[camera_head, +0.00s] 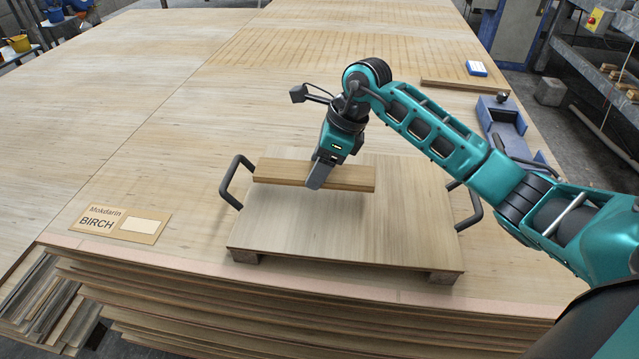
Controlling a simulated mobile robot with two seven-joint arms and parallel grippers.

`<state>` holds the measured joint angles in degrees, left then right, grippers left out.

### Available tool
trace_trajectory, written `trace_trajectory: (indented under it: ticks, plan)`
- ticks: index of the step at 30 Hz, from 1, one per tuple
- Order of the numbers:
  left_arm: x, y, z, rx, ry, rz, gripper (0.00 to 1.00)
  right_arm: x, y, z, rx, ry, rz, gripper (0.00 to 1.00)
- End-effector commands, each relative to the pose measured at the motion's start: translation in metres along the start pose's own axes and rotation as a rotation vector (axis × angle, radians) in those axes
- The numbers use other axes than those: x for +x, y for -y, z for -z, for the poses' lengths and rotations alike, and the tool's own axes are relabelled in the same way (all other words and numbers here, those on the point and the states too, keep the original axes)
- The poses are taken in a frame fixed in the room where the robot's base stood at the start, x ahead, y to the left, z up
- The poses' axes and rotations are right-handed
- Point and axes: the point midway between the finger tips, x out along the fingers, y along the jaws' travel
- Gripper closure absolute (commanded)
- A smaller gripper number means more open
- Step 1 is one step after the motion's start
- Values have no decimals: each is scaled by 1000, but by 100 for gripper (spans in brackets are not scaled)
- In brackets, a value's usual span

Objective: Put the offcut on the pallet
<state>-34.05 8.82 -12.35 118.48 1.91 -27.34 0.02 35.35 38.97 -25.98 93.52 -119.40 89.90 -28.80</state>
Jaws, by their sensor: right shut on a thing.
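The offcut is a long, narrow wooden strip (350,178) in the middle of the head view, lying crosswise over the rear part of the pallet. The pallet (340,233) is a low wooden board on feet, with a dark handle at its left and right sides. My right gripper (316,180) comes down from above and is shut on the offcut near its middle, hiding a part of it. I cannot tell whether the offcut touches the pallet or is held just above it. My left gripper is not in view.
The pallet stands on a wide veneer stack (130,150). A BIRCH card (120,224) lies left of it. At the right rear are a blue-grey holder (502,122), a blue-and-white box (477,68) and a thin wooden strip (464,87). The stack's front edge is close to the pallet.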

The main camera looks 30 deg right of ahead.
Motion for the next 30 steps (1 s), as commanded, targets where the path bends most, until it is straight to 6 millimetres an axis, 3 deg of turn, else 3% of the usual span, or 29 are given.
trace_trajectory:
  ticks: [10, 21, 22, 30]
  plan:
    - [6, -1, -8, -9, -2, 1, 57, 39, -1, 16, 0, 0, -1, 70]
    - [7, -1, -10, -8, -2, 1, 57, 43, 0, 18, -1, 0, 1, 70]
    - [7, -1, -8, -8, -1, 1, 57, 42, 0, 18, -1, -1, 1, 34]
    - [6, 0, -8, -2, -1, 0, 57, 42, 0, 17, -1, -1, 0, 11]
